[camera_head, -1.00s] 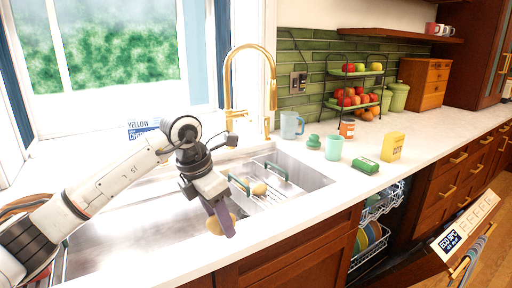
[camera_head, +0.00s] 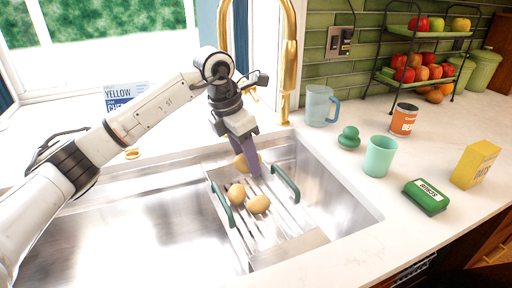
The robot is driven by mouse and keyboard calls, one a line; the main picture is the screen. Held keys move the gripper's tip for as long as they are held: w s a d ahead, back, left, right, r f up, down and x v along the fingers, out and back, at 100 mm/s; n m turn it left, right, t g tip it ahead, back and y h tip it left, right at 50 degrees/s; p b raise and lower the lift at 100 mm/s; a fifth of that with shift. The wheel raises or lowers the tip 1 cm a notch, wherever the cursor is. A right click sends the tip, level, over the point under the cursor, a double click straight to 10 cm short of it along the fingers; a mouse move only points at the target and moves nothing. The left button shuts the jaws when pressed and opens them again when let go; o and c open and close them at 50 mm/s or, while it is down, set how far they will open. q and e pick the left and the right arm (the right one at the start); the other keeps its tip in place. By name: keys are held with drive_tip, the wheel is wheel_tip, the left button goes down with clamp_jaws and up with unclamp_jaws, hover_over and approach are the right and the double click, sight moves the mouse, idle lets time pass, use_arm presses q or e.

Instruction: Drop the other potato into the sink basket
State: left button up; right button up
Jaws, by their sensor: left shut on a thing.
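The sink basket (camera_head: 272,240) is a metal rack with slats and two green handles, set in the steel sink. Two tan potatoes lie in it: one potato (camera_head: 236,193) by the left handle and another potato (camera_head: 258,204) just right of it. My left gripper (camera_head: 249,166) points down over the far part of the basket and is shut on a third potato (camera_head: 240,161). That potato is partly hidden by the purple fingers. I cannot tell how far it is above the slats. My right gripper is out of view.
A gold faucet (camera_head: 286,60) rises behind the basket. On the counter to the right are a blue pitcher (camera_head: 319,105), a mint cup (camera_head: 380,156), an orange can (camera_head: 403,119), a green box (camera_head: 425,197) and a yellow box (camera_head: 475,164). The left of the sink is clear.

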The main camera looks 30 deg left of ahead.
sight(246, 173)
use_arm(q)
drive_tip(key=shift+s+f, duration=0.15)
drive_tip(key=shift+f, duration=0.2)
wheel_tip(246, 173, down, 4)
drive_tip(key=b, duration=0.3)
drive_tip(key=shift+s+r, duration=0.1)
drive_tip(key=shift+s, duration=0.05)
drive_tip(key=shift+f+b, duration=0.6)
drive_tip(key=o, duration=1.2)
drive_tip(key=v, duration=0.9)
drive_tip(key=shift+r, duration=0.25)
drive_tip(key=shift+s+a+r, duration=0.1)
drive_tip(key=shift+s+r, duration=0.05)
drive_tip(key=shift+r, duration=0.25)
